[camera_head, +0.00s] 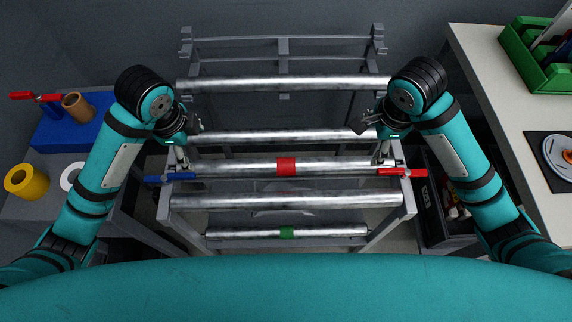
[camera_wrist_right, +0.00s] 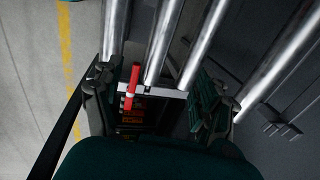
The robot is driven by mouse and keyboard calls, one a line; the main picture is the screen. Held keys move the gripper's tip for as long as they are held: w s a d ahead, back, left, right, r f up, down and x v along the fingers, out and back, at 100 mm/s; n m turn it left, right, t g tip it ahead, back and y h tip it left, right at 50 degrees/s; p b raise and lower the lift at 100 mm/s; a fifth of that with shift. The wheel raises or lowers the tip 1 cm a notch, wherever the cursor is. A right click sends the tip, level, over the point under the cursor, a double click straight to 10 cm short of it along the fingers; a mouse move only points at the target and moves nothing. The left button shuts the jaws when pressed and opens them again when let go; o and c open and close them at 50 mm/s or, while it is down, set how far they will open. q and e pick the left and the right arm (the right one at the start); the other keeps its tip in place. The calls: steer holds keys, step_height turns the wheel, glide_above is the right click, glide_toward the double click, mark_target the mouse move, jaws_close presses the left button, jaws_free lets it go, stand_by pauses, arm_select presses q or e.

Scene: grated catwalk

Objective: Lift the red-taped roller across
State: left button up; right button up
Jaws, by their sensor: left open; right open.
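The red-taped roller (camera_head: 240,169) is a long shiny metal tube with a red band (camera_head: 286,167) at its middle. It lies level across the grey rack (camera_head: 408,205), among several similar rollers. My left gripper (camera_head: 188,142) is open near its left end, and my right gripper (camera_head: 372,142) is open near its right end. In the right wrist view my gripper's spread fingers (camera_wrist_right: 164,92) stand either side of roller ends, with no red band in view. Whether either gripper touches the roller cannot be told.
A lever with a blue handle (camera_head: 168,179) is at the rack's left side, and a red-handled lever (camera_head: 402,172) at its right. A green-taped roller (camera_head: 250,233) lies lower. A white table (camera_head: 490,70) with a green bin (camera_head: 530,60) stands right. A blue box (camera_head: 60,132) stands left.

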mark_target(207, 165)
arm_select(q)
steer(key=shift+f, duration=0.15)
arm_select(e)
steer(key=shift+a+f, duration=0.1)
arm_select(q)
steer(key=w+f, duration=0.1)
steer(key=f, duration=0.4)
steer(key=w+f, duration=0.1)
steer(key=f, duration=0.5)
steer(key=w+f, duration=0.1)
steer(key=f, duration=0.5)
steer(key=shift+w, duration=0.2)
arm_select(e)
steer(key=w+f, duration=0.1)
steer(key=f, duration=0.4)
steer(key=w+f, duration=0.1)
steer(key=f, duration=0.5)
steer(key=w+f, duration=0.1)
steer(key=f, duration=0.5)
steer(key=shift+w, duration=0.25)
arm_select(q)
steer(key=shift+r, duration=0.1)
steer(key=c, duration=1.5)
arm_select(e)
steer(key=c, duration=1.5)
arm_select(q)
jaws_close()
arm_select(e)
jaws_close()
